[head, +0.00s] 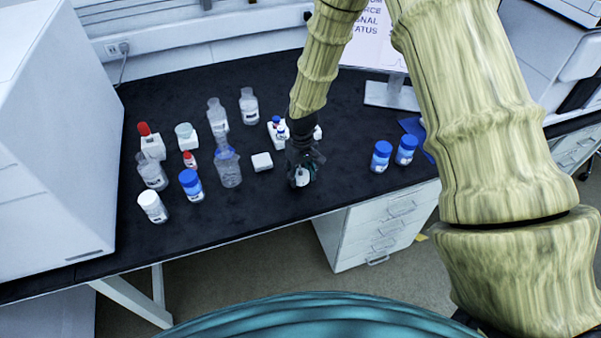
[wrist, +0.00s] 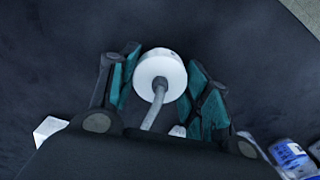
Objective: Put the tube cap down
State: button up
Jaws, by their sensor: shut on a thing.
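The tube cap (wrist: 160,68) is a round white cap with a grey tube (wrist: 156,108) running from it back towards my wrist. In the wrist view it sits between the teal pads of my gripper (wrist: 161,80), which is shut on it. In the head view my gripper (head: 302,176) points down near the front edge of the black bench (head: 335,185), and the white cap (head: 302,177) shows at its tips. I cannot tell whether the cap touches the bench. Most of the tube is hidden in the head view.
Several bottles stand further left, including a blue-capped one (head: 191,184). Bench between is clear.

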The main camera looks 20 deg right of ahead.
jog(key=shift+f, duration=0.3)
jog(key=o, duration=1)
jog(key=shift+f, duration=0.1)
jog(key=shift+r+b, duration=1.3)
jog(key=shift+r, duration=4.85)
